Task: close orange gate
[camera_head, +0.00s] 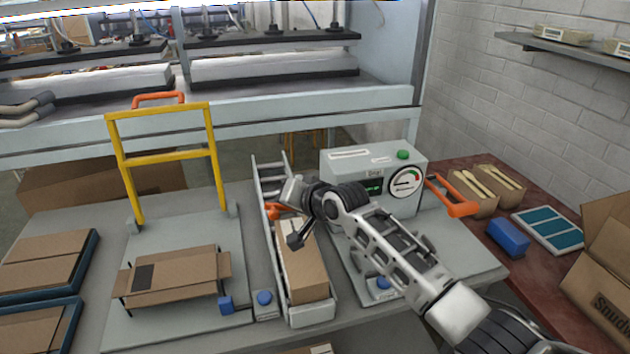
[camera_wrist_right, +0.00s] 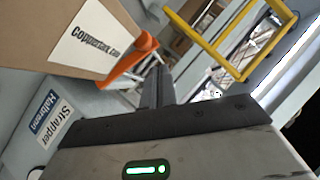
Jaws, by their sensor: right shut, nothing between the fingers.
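The orange gate (camera_head: 272,211) shows as a small orange piece at the left wall of the narrow chute, partly hidden by my right arm. In the right wrist view an orange bar (camera_wrist_right: 130,62) slants beside the carton, left of my fingers. My right gripper (camera_head: 294,242) is over the chute near the gate, with its dark fingers pointing down and left. In the right wrist view its fingers (camera_wrist_right: 157,88) are together with nothing between them. I cannot tell whether they touch the orange bar. My left gripper is not in view.
A cardboard carton (camera_head: 304,268) lies in the chute. A yellow frame (camera_head: 166,155) stands at the left, beyond a flat carton (camera_head: 172,281). A grey machine (camera_head: 375,172) with a dial and orange handle (camera_head: 455,201) stands right of the chute.

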